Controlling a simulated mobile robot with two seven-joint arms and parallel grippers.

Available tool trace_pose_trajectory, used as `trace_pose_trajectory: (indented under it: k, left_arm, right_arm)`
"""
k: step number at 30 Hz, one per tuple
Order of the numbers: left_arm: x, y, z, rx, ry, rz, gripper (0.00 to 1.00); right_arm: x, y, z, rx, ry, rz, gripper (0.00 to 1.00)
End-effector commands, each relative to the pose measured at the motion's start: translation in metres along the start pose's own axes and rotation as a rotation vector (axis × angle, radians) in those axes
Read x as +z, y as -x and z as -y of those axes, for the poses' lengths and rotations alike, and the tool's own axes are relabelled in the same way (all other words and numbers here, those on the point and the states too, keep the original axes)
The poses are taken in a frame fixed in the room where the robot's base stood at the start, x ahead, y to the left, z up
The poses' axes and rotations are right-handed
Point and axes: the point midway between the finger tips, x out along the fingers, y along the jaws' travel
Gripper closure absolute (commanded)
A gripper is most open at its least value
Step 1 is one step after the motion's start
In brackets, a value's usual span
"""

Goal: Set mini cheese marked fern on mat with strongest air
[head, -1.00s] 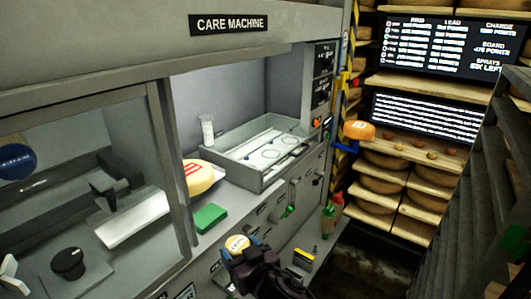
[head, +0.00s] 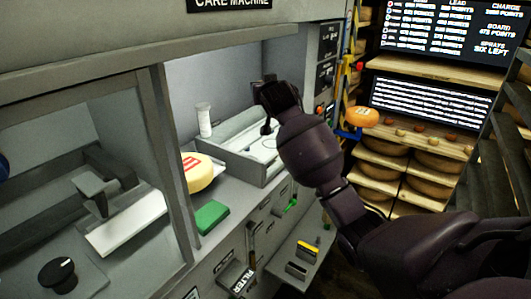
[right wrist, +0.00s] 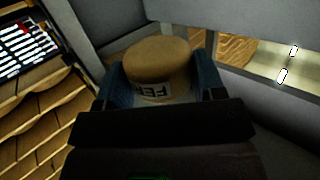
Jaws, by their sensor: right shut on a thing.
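My right gripper (head: 274,98) is raised inside the care machine, above the tray (head: 232,167). The cheese is hidden behind the gripper in the head view. The tray has a white floor with faint round outlines, partly covered by my right arm, so I cannot tell the mats apart. My left gripper is out of view.
A yellow cheese wheel (head: 197,172) and a green block (head: 210,217) sit left of the tray. A white cylinder (head: 204,121) stands behind it. An orange cheese (head: 361,116) sits on a blue holder at right, before shelves of wheels and two text screens (head: 431,104).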

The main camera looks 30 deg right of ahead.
Motion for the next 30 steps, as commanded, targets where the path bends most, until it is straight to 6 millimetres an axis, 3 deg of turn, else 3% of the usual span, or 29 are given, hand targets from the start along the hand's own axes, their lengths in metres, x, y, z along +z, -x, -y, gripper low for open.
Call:
trace_pose_trajectory:
  k: [2,5,21,25,30]
  left_arm:
    - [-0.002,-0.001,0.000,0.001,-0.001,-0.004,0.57]
    - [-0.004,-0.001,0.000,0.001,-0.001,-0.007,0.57]
    - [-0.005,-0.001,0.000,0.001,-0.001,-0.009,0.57]
    - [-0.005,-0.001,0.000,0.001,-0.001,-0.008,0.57]
    - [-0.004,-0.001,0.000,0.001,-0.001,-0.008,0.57]
  right_arm:
    - [-0.006,-0.003,-0.003,0.004,-0.001,0.001,0.63]
    - [0.000,-0.006,-0.004,0.006,0.000,0.004,0.63]
    - [0.112,-0.022,-0.004,0.005,0.001,0.005,0.63]
    - [0.133,-0.025,-0.004,0.005,0.001,0.004,0.63]
    - [0.145,-0.027,-0.003,0.005,0.000,0.001,0.63]
